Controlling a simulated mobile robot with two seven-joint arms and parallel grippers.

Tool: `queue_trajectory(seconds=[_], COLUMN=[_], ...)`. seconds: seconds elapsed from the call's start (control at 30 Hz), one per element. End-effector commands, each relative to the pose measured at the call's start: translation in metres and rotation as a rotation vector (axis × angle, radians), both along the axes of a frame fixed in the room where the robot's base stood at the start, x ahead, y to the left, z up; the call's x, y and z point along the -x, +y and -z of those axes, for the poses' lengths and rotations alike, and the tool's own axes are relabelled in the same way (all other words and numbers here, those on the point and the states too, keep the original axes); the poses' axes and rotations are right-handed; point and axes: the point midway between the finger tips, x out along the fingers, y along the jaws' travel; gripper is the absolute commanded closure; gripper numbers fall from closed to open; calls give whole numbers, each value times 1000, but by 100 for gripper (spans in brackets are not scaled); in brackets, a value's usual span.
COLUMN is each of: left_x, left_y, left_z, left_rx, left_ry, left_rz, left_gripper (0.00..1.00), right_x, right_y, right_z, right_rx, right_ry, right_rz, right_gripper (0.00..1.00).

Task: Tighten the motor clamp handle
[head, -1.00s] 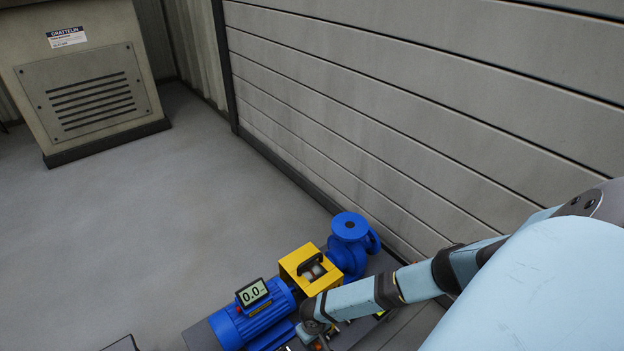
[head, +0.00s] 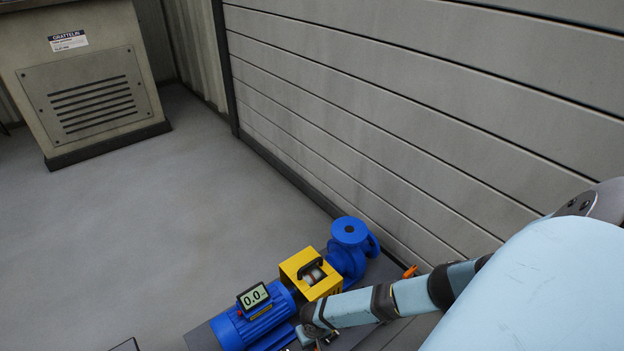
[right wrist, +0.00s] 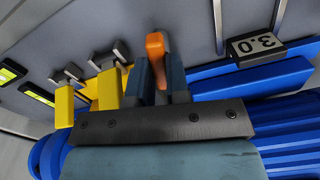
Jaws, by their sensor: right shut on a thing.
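The blue motor (head: 258,318) sits at the bottom of the head view. The orange clamp handle (right wrist: 155,45) stands between the two fingers of my right gripper (right wrist: 158,78) in the right wrist view. The gripper is shut on the handle, and its fingers hide the lower part. In the head view my right gripper (head: 312,336) is beside the motor's right side, with its fingertips mostly hidden. My left gripper is not in view.
Another orange piece (head: 410,271) shows behind my arm near the slatted wall (head: 420,130). Yellow levers (right wrist: 108,88) are beside the gripper.

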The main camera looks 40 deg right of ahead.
Motion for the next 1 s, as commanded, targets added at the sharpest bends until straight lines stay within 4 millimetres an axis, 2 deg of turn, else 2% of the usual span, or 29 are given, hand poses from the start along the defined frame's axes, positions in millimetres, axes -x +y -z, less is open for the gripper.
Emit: queue_trajectory(seconds=[0.03,0.4,0.7,1.0], left_x=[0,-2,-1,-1], left_y=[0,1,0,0], left_z=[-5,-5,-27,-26], left_rx=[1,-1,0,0], left_ry=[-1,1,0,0], left_rz=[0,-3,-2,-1], left_gripper=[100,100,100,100], right_x=[0,0,0,0], right_y=[0,0,0,-1], right_z=[-2,-1,-2,0], right_rx=[-1,-1,0,1], right_ry=[0,0,1,0], right_rz=[23,54,274,292], right_gripper=[100,100,100,100])
